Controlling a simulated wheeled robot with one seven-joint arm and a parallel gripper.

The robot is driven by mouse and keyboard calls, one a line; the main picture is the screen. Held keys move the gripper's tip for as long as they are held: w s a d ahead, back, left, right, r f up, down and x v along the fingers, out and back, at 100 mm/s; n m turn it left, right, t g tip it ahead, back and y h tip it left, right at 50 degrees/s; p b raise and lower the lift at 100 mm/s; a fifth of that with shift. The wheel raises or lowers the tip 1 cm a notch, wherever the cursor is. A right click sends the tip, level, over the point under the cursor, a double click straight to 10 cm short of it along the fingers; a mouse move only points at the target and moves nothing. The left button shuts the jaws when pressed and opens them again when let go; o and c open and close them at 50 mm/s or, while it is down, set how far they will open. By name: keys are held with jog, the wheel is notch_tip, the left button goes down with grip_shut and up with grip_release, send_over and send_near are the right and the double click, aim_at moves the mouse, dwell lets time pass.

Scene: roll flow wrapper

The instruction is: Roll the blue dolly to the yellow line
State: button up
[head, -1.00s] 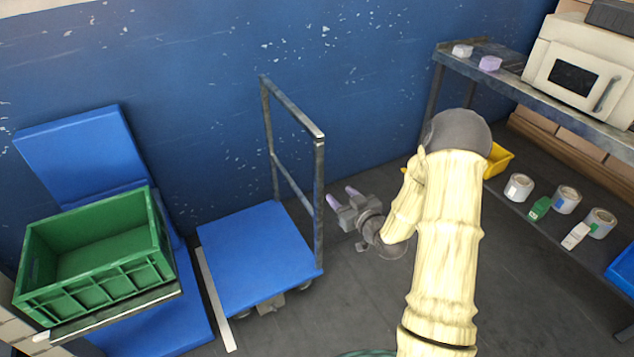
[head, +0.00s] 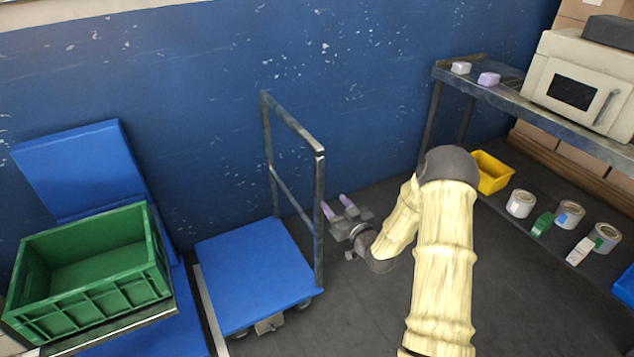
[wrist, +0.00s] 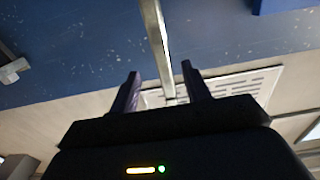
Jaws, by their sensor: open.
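The blue dolly (head: 255,270) stands on the floor against the blue wall, left of my arm. Its grey upright handle frame (head: 294,124) rises on its right side. My gripper (head: 337,204) is open, just right of the handle's near post, with its fingers pointing toward the wall. In the wrist view a metal bar (wrist: 156,40), seemingly part of the handle, runs up between and beyond the open fingers (wrist: 160,75). I cannot tell whether they touch it. A pale strip (head: 209,310) lies along the dolly's left edge. I see no clearly yellow line.
A green crate (head: 90,300) sits at the left, with blue panels (head: 80,170) behind it. At the right is a shelf (head: 540,118) with a microwave (head: 575,90), a yellow bin (head: 492,175) and several cans (head: 520,203) below.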

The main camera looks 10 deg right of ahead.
aim_at(317, 181)
jog(key=x, duration=1.2)
jog(key=shift+w+a, duration=0.1)
jog(key=shift+w, duration=0.1)
grip_shut()
